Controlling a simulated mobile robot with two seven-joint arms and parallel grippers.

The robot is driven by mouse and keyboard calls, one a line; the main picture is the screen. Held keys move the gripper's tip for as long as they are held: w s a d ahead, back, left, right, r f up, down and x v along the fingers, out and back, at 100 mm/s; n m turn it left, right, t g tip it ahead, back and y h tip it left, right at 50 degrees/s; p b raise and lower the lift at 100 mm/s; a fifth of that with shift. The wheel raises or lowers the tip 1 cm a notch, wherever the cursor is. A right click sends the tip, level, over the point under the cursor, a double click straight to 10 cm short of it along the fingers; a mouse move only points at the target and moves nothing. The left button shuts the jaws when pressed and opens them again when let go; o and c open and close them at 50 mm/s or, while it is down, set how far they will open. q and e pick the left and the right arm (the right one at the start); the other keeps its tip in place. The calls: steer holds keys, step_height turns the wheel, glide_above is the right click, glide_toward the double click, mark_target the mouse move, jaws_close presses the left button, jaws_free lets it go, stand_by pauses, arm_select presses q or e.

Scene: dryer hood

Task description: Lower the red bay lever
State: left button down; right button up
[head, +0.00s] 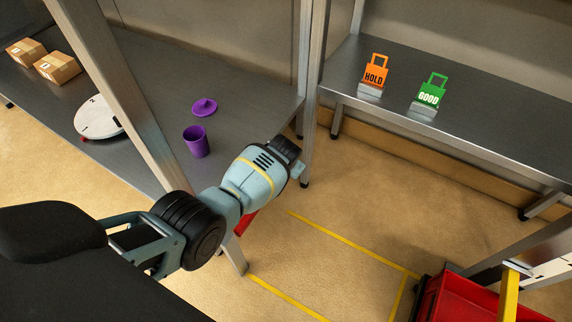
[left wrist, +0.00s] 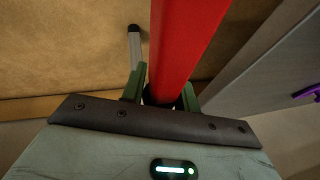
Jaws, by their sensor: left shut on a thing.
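The red lever (left wrist: 185,45) is a long red bar that fills the upper middle of the left wrist view. My left gripper (left wrist: 161,90) is shut on it, with a green finger on either side of the bar. In the head view a small red piece (head: 244,222) shows just below my left arm, beside a metal leg; it may be part of the lever. The arm hides the rest, and the fingers cannot be made out there. My right gripper is in neither view.
A metal bench (head: 150,150) carries a purple cup (head: 196,142), purple lid (head: 204,107), round white scale (head: 97,117) and cartons (head: 57,67). Another bench (head: 480,125) holds orange HOLD (head: 375,76) and green GOOD (head: 429,97) tags. A red bin (head: 455,300) stands lower right. Yellow-lined floor between is clear.

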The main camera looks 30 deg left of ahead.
arm_select(q)
steer(key=c, duration=1.5)
jaws_free()
steer(key=shift+s+f, duration=0.5)
steer(key=o, duration=0.4)
steer(key=shift+o, duration=0.2)
steer(key=shift+w+r, duration=0.1)
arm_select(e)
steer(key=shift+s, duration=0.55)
arm_select(q)
steer(key=shift+d+r+p, duration=0.1)
steer(key=shift+r+p, duration=0.35)
steer(key=shift+r, duration=0.05)
steer(key=p+v, duration=0.4)
steer(key=v, duration=0.1)
steer(key=shift+r, duration=0.25)
steer(key=shift+s+d+r+p, duration=0.2)
steer(key=shift+s+r+p, duration=0.35)
steer(key=shift+p, duration=0.1)
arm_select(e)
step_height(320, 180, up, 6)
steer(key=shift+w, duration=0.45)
